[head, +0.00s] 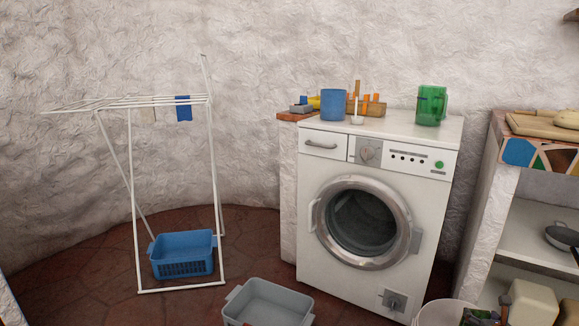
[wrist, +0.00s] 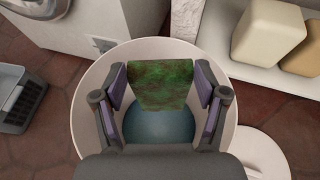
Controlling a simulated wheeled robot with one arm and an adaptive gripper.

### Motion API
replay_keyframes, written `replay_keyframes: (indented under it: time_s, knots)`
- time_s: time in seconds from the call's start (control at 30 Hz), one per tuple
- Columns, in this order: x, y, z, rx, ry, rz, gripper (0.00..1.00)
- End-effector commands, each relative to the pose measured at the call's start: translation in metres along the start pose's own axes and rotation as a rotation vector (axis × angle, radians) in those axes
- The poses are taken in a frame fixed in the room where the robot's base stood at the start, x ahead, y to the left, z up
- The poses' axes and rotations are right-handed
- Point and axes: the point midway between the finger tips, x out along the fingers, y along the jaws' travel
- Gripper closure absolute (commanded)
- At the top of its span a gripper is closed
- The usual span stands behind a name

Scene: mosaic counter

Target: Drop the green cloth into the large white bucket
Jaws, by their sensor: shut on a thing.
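The green cloth (wrist: 162,86) is mottled dark green and hangs between the fingers of my gripper (wrist: 162,92) in the wrist view. My gripper is shut on it. The large white bucket (wrist: 84,105) is below, and its round rim surrounds the gripper and cloth in this view. The bucket's bluish bottom shows beneath the cloth. In the head view the bucket (head: 440,311) is cut off at the lower edge, with my gripper (head: 482,318) at its right side. How far the cloth is above the rim is hard to tell.
The washing machine (head: 377,215) stands behind the bucket, with a shelf unit (head: 491,212) to the right. A grey basin (head: 268,302) is on the floor to the left. A white round thing (wrist: 262,155) lies right of the bucket. A drying rack (head: 136,215) stands far left.

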Motion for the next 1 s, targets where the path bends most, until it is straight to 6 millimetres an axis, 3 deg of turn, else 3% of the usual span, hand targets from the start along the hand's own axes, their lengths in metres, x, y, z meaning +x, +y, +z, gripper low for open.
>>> replay_keyframes:
  time_s: [0.07,0.1,0.33,0.73,1.0]
  knots:
    - [0.000,0.000,0.000,0.000,0.000,0.000,0.68]
    - [0.000,0.000,0.000,0.000,0.000,0.000,0.24]
    - [0.000,0.000,0.000,-0.001,0.000,0.000,0.00]
    - [-0.003,0.000,0.000,0.000,0.000,0.000,0.00]
    - [-0.033,-0.001,0.002,0.002,-0.002,-0.002,0.00]
